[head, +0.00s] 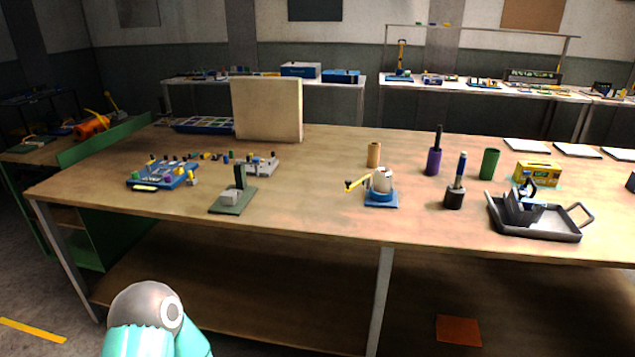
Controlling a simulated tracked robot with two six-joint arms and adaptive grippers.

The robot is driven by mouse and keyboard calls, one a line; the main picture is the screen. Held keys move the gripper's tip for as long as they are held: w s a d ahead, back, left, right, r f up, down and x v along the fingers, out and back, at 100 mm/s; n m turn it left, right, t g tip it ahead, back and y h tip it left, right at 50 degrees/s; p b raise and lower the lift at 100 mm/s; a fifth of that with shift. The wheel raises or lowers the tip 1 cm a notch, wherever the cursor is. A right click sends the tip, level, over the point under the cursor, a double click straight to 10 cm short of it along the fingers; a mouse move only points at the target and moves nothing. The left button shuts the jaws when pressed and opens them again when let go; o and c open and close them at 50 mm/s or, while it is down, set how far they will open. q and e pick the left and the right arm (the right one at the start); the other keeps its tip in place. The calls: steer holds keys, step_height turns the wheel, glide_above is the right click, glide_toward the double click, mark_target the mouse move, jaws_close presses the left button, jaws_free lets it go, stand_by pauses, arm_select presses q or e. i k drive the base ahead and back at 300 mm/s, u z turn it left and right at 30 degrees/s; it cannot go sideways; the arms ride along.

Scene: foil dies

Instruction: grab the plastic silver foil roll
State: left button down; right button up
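I cannot pick out the silver foil roll for certain. The closest match is a pale silver-white cylinder (382,180) on a small blue base (381,199), with a yellow handle sticking out to its left. It stands near the front edge of the wooden table, right of the middle. A tan upright roll (373,154) stands just behind it. Neither of my grippers is in view. Only a rounded grey and teal part of my own arm shows at the bottom left, below and in front of the table.
The long wooden table (310,210) holds a blue tool board (160,176), a green stand (233,200), a beige block (268,110), a purple cylinder (434,162), a green cylinder (489,164) and a dark tray (540,232). The front middle of the tabletop is clear.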

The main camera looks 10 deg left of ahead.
mark_target(383, 176)
steer(key=u, duration=0.8)
steer(key=i, duration=1.2)
steer(key=z, duration=0.1)
